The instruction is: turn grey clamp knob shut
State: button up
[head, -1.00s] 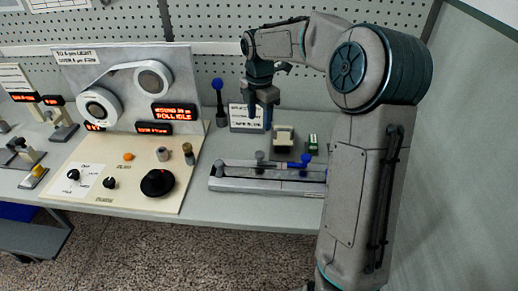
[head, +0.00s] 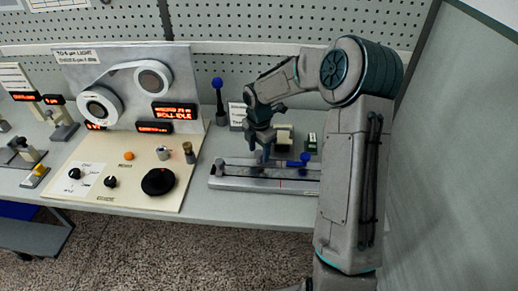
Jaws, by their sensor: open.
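A long grey rail fixture (head: 262,184) lies near the front edge of the bench in the head view. A blue knob (head: 305,158) stands on its right part. My gripper (head: 262,155) points down over the middle of the rail, where the grey clamp knob stands. The gripper is open. Its fingers cover the grey knob, so I cannot tell whether they are around it, touching it or just above it.
A cream control panel (head: 120,195) with a black dial (head: 158,182) is to the left. A blue-topped post (head: 217,84), a pale block (head: 286,131) and a small green box (head: 311,143) stand behind the rail. The pegboard wall closes off the back.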

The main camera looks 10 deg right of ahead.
jog(key=c, duration=1)
jog(key=shift+o, duration=0.2)
jog(key=shift+m, duration=0.3)
jog(key=m+b, duration=0.1)
jog(key=m, duration=0.3)
jog(key=m+b, duration=0.1)
jog(key=m, duration=0.3)
jog(key=shift+m+b, duration=0.35)
jog(key=shift+m, duration=0.05)
jog(key=m+b, duration=0.1)
jog(key=m, duration=0.3)
jog(key=shift+m, duration=0.3)
jog(key=shift+m+b, duration=0.6)
jog(key=shift+m, duration=1.3)
